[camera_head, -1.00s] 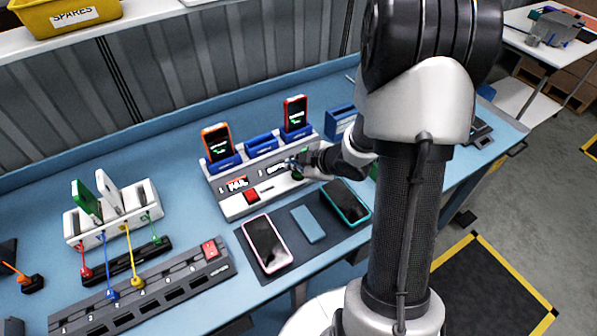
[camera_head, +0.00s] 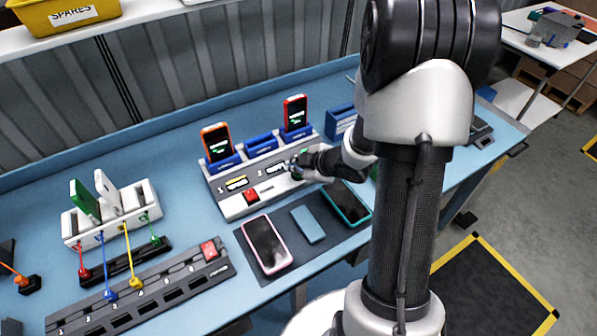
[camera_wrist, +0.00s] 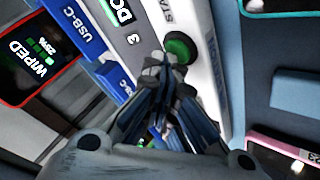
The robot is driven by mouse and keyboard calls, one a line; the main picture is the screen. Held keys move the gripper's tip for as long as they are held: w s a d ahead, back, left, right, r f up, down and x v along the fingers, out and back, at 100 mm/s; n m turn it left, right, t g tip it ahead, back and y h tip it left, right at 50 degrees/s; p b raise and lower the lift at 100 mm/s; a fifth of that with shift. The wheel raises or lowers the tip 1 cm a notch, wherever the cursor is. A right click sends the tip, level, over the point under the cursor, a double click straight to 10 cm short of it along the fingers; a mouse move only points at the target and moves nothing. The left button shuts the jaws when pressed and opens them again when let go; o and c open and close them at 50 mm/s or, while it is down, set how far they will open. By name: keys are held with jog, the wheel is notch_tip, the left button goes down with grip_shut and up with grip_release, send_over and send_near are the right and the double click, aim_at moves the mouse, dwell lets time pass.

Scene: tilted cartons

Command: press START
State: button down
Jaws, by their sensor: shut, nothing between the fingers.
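The green START button (camera_wrist: 180,46) is on the pale front strip of the grey dock station (camera_head: 232,206), with part of the label "STA" beside it in the wrist view. My gripper (camera_wrist: 163,66) is shut and empty, its fingertips right at the button's edge. I cannot tell whether they touch it. In the head view my gripper (camera_head: 293,172) is low over the station's front and hides the button. A red button (camera_head: 251,196) is to its left.
An orange phone (camera_head: 217,142) and a red phone (camera_head: 295,113) stand in blue docks. Several phones lie on a dark mat (camera_head: 270,225) in front. A white rack (camera_head: 75,230) with coloured cables is at left. My arm hides the bench's right part.

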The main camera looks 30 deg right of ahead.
aim_at(297, 175)
jog(key=shift+r, duration=0.1)
dwell(0.3)
jog(key=shift+r+p, duration=0.8)
jog(key=shift+p, duration=0.1)
notch_tip(297, 175, up, 5)
jog(key=p, duration=0.4)
jog(key=shift+p, duration=0.35)
